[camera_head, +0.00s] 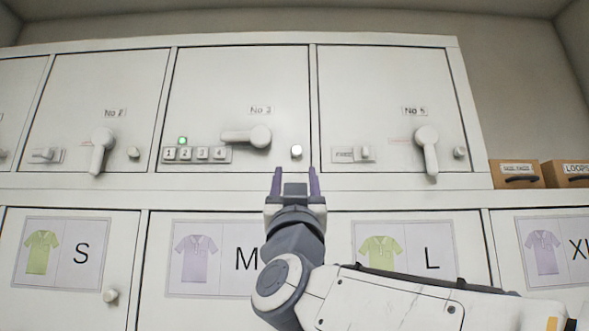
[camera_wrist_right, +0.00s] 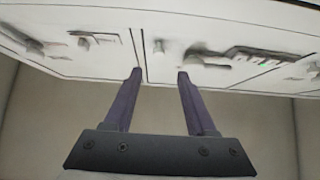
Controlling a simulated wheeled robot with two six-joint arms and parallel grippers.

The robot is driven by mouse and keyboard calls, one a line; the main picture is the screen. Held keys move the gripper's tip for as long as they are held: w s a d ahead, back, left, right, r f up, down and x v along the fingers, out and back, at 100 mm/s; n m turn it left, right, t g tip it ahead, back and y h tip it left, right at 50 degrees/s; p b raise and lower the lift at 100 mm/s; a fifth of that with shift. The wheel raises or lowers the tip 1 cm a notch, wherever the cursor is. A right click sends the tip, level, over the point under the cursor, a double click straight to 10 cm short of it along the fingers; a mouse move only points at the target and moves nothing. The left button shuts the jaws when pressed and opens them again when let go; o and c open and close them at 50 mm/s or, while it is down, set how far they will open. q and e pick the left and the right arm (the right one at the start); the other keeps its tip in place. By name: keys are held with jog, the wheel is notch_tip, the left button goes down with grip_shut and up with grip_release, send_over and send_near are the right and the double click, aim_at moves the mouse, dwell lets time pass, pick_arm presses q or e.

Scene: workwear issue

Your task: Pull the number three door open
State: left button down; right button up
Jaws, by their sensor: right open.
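The number three door (camera_head: 220,85) is the middle upper white door in the head view, and looks shut. Its lever handle (camera_head: 247,136) lies level, pointing left. A keypad (camera_head: 196,154) with a lit green lamp (camera_head: 183,140) is at its lower left. A small round knob (camera_head: 297,152) is at its lower right. My right gripper (camera_head: 296,174) is open and empty just below the knob in the picture. In the right wrist view the knob (camera_wrist_right: 158,46) shows beyond and between the open fingertips (camera_wrist_right: 159,72), apart from them. My left gripper is not in view.
Neighbouring doors stand left (camera_head: 100,80) and right (camera_head: 385,90), with levers hanging down. Lower doors carry shirt pictures and size letters S, M, L and XL. Cardboard boxes (camera_head: 515,174) sit at the right. My right arm covers part of the lower doors.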

aim_at(297, 151)
jog(key=p+x, duration=0.3)
jog(key=x, duration=0.1)
jog(key=p+x, duration=0.3)
jog(key=x, duration=0.1)
jog(key=shift+w+d+r, duration=0.15)
jog(key=shift+d+r, duration=0.05)
jog(key=shift+r, duration=0.1)
jog(key=shift+w+r, duration=0.15)
jog(key=shift+w, duration=0.15)
grip_shut()
dwell(0.8)
